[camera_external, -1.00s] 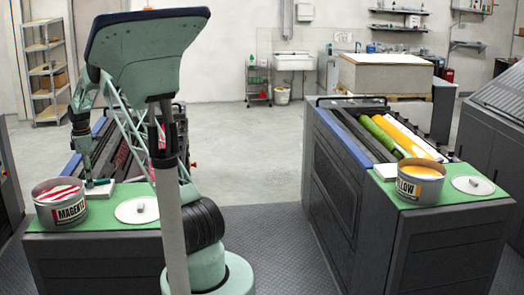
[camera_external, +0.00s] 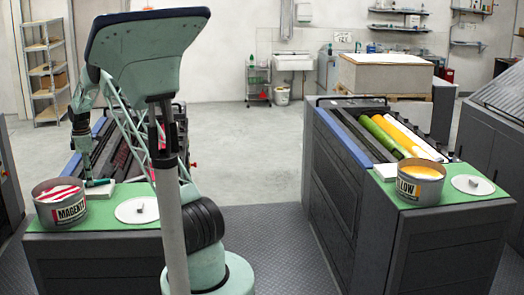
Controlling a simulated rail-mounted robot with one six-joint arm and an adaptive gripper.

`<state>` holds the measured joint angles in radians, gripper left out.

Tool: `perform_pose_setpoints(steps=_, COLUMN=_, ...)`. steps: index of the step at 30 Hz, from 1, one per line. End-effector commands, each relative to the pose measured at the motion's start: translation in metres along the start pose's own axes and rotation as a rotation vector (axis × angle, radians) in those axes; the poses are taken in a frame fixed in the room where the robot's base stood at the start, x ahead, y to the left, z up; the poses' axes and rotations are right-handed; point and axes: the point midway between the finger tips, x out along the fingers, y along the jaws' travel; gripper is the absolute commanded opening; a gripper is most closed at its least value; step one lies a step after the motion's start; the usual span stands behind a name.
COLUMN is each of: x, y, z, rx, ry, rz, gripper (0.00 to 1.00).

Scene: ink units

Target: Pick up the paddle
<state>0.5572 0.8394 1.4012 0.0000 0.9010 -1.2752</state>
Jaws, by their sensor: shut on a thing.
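The paddle (camera_external: 103,182) shows as a short dark teal bar, lying roughly level beside the magenta ink tin (camera_external: 60,205) on the green-topped end of the left press unit. My gripper (camera_external: 88,179) points down at the paddle's left end and is shut on it. The fingers are small and partly lost against the dark press behind.
A round white lid (camera_external: 128,215) lies right of the magenta tin. The right press unit carries a yellow ink tin (camera_external: 419,186) and another white lid (camera_external: 480,184). The floor between the two units is clear. My own arm and column hide part of the left unit.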

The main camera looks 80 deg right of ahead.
Motion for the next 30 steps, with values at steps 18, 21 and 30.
perform_pose_setpoints(steps=18, x=-0.022, y=0.001, z=0.0, rx=0.0, ry=0.0, rz=0.001, gripper=0.0)
perform_pose_setpoints(steps=21, x=-0.029, y=0.001, z=0.0, rx=0.0, ry=0.0, rz=0.001, gripper=0.0)
perform_pose_setpoints(steps=30, x=-0.037, y=-0.011, z=0.013, rx=0.001, ry=0.0, rz=0.0, gripper=0.0)
